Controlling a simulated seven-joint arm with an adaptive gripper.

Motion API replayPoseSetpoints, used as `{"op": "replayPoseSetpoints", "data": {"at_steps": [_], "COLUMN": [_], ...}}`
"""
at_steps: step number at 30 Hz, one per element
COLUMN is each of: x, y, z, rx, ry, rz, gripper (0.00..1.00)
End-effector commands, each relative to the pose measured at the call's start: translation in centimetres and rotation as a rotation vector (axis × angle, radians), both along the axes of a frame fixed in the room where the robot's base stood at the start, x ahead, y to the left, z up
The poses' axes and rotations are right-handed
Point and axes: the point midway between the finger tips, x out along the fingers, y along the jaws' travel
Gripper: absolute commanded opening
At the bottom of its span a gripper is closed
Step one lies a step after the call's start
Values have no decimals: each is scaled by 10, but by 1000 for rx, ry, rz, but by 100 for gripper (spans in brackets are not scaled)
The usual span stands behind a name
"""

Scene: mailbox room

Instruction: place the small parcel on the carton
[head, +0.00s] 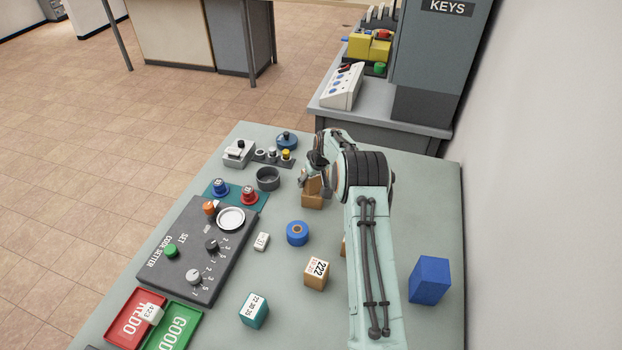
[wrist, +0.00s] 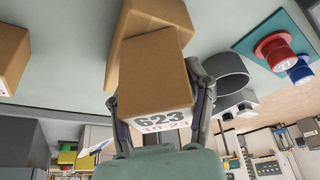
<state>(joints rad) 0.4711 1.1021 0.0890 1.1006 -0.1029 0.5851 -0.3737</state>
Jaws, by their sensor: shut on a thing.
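The small parcel (wrist: 155,75), a brown box with a white label reading 623, sits between the fingers of my gripper (wrist: 155,98) in the wrist view. My gripper is shut on it. A second brown box, the carton (wrist: 140,20), shows just beyond the parcel and is partly hidden by it. In the head view the carton (head: 312,202) stands on the table, right below my gripper (head: 314,184). The parcel is at the carton's top, turned at an angle to it. I cannot tell whether the two touch.
A dark round bowl (head: 268,178) is left of the carton, with red (head: 249,195) and blue (head: 221,187) knobs nearby. A blue roll (head: 297,233), a box labelled 222 (head: 317,273) and a blue block (head: 430,280) stand nearer. My arm hides part of another brown box (head: 343,246).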

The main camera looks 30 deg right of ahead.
Motion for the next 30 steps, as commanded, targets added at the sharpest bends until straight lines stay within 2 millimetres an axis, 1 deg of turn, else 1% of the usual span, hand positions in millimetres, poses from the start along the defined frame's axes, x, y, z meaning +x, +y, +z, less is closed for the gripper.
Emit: {"op": "replayPoseSetpoints", "data": {"at_steps": [8, 9, 11, 12, 20, 23, 26, 29, 30], "x": [0, 0, 0, 0, 0, 0, -4, -12, -16], "y": [0, 0, 0, 0, 0, 0, -1, -1, -1], "z": [-1, -2, -1, -1, -1, 2, 14, 34, 43], "rx": [-1, -1, -1, -1, -1, -1, -2, -3, -3], "ry": [-1, -1, -1, -1, -1, -2, -3, -4, -4], "rz": [0, 0, 0, 0, 0, 0, -1, -1, 0], "gripper": [12, 55, 74, 80, 80, 80, 80, 80, 80]}}
